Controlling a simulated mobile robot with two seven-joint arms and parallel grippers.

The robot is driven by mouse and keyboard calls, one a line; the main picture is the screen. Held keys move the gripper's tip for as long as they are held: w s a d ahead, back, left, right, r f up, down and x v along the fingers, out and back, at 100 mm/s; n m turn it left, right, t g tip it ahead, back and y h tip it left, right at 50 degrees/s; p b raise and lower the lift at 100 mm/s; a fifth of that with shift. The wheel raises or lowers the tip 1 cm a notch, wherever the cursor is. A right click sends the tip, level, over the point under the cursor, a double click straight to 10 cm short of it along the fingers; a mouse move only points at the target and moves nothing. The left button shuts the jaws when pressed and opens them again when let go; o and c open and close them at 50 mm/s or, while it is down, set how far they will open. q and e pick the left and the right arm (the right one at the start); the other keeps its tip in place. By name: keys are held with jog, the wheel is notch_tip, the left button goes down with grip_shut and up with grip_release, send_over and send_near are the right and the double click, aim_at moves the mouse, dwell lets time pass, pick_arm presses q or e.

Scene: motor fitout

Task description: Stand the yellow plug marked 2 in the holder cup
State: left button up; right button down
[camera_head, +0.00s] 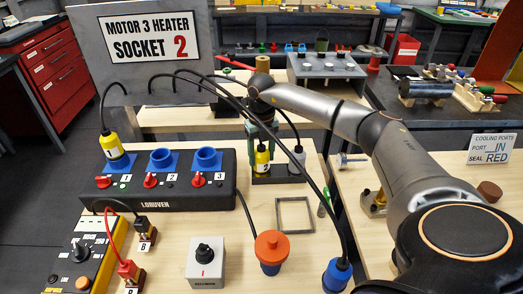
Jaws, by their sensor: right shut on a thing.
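The yellow plug marked 2 (262,159) hangs upright below my right gripper (262,136), which is shut on it. Its cable loops up and to the left. The plug's lower end is at the left part of a dark holder block (285,180); I cannot tell whether it rests in a cup or hovers just over it. The cup's rim is hidden by the plug. A white plug (298,158) stands upright on the right part of the same block. My left gripper is not in view.
A black socket box (160,199) has a yellow plug marked 1 (112,146) in its left socket and two open blue sockets. Cables arch across the middle.

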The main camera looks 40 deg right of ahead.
jog(key=shift+f, duration=0.35)
jog(key=shift+c, duration=0.5)
grip_release()
notch_tip(320, 180, up, 13)
jog(key=shift+f+b, duration=0.2)
jog(key=shift+b, duration=0.25)
